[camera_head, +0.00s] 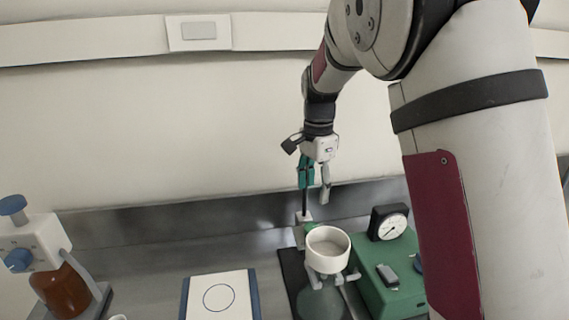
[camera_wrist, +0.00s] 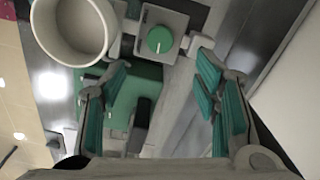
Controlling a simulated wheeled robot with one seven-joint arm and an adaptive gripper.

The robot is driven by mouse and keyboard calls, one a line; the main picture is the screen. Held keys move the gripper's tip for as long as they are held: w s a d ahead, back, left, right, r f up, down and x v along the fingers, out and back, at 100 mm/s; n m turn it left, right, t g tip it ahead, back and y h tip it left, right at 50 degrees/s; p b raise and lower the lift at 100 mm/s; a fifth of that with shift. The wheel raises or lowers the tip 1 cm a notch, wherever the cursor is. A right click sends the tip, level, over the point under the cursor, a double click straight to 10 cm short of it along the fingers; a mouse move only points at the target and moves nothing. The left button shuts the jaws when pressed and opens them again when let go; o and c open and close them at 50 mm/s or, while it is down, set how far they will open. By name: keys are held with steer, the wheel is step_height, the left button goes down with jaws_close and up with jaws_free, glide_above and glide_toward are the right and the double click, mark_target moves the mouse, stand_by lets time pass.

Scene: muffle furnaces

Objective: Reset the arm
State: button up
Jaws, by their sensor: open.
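My gripper (camera_head: 316,190) hangs from the arm, pointing down, above the back of the bench in the head view. Its teal-padded fingers are apart with nothing between them. In the wrist view the fingers (camera_wrist: 163,78) also stand apart and empty. A white round vessel (camera_head: 328,242) is below and slightly right of my gripper in the head view, held up by a clamp on a stand. The same vessel (camera_wrist: 72,28) shows at upper left in the wrist view, outside the fingers.
A green device (camera_head: 385,268) with a dial gauge (camera_head: 392,226) stands right of the vessel. A white pad with a circle (camera_head: 219,297) lies left of the stand. A bottle of brown liquid with a dispenser (camera_head: 60,290) is far left. A wall (camera_head: 160,130) rises behind the bench.

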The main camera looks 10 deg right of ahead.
steer(key=s+r+n+t, duration=0.2)
steer(key=s+n, duration=0.3)
steer(key=s, duration=0.5)
steer(key=s+r+n+t, duration=0.1)
steer(key=s+r+n, duration=0.3)
steer(key=s, duration=0.5)
steer(key=s+r+n+t, duration=0.2)
steer(key=s+n, duration=0.4)
steer(key=s, duration=0.4)
steer(key=shift+s+r+t, duration=0.3)
steer(key=shift+r, duration=0.55)
